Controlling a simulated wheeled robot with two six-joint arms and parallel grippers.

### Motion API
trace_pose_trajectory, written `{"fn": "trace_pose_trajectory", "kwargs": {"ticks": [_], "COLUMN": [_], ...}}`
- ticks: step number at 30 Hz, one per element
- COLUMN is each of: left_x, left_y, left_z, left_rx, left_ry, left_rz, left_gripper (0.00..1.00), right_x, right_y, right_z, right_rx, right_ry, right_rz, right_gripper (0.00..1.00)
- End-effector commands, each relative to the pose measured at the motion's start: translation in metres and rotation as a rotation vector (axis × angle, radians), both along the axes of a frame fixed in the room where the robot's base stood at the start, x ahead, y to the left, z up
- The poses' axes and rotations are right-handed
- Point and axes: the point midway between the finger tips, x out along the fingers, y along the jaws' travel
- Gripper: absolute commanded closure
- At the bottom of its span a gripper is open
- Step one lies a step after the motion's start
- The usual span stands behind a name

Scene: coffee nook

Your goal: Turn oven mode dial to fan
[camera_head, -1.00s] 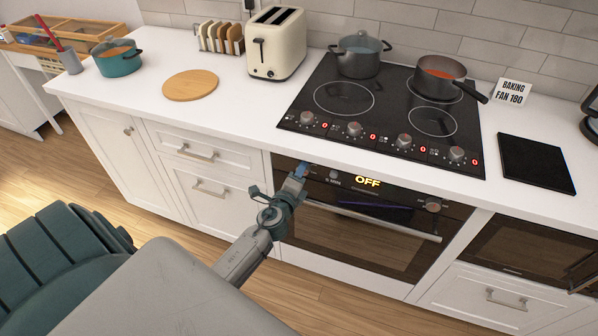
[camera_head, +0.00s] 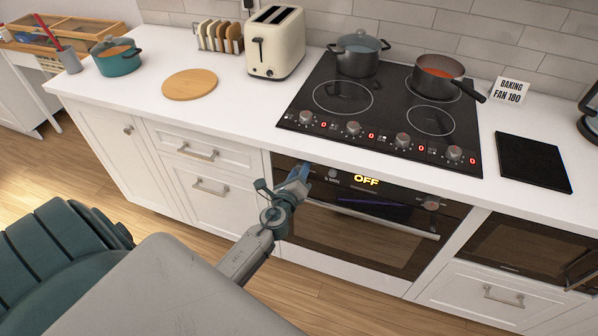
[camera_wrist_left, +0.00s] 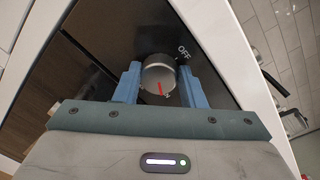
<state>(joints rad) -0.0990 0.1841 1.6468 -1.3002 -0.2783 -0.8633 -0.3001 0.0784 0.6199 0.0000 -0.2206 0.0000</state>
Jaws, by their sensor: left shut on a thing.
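The oven (camera_head: 350,235) is built in under the counter, and its display (camera_head: 366,181) reads OFF in the head view. My left gripper (camera_head: 298,174) is at the left end of the oven's control panel. In the left wrist view, the blue fingers (camera_wrist_left: 159,84) are shut on a round silver dial (camera_wrist_left: 157,76), one on each side. A red pointer mark shows on the dial's face. In the head view the gripper hides most of this dial. Another oven dial (camera_head: 432,205) is at the right end of the panel. My right gripper is not in view.
The oven's handle bar (camera_head: 385,225) runs just below the panel. Above are the hob (camera_head: 385,110) with several knobs, a grey pot (camera_head: 358,55) and a saucepan (camera_head: 438,78). A sign (camera_head: 511,90) reads BAKING FAN 180. A toaster (camera_head: 276,42) stands behind on the counter.

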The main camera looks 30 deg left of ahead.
Motion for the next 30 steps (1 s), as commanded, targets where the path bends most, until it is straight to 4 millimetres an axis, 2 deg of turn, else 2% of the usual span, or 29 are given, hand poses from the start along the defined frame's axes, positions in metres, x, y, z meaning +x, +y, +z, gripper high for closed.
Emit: {"fn": "trace_pose_trajectory", "kwargs": {"ticks": [8,9,12,23,26,30], "left_x": [-0.001,-0.001,-0.001,-0.006,-0.019,-0.045], "left_y": [0.000,0.000,0.000,-0.002,-0.005,-0.012], "left_z": [-0.003,-0.003,-0.002,-0.001,-0.002,-0.002], "left_rx": [-0.002,-0.002,-0.002,-0.001,-0.002,-0.003], "left_ry": [0.004,0.004,0.003,0.001,0.002,0.002], "left_rz": [0.000,0.000,0.001,0.000,-0.001,-0.001], "left_gripper": [0.86,0.58,0.42,0.42,0.42,0.42], "right_x": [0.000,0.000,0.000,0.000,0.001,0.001], "right_y": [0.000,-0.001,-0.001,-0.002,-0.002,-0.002], "right_z": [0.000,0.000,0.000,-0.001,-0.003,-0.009], "right_rx": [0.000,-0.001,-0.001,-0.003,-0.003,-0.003], "right_ry": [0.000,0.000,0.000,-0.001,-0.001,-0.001], "right_rz": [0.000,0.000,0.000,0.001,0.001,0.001], "right_gripper": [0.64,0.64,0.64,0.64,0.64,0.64]}}
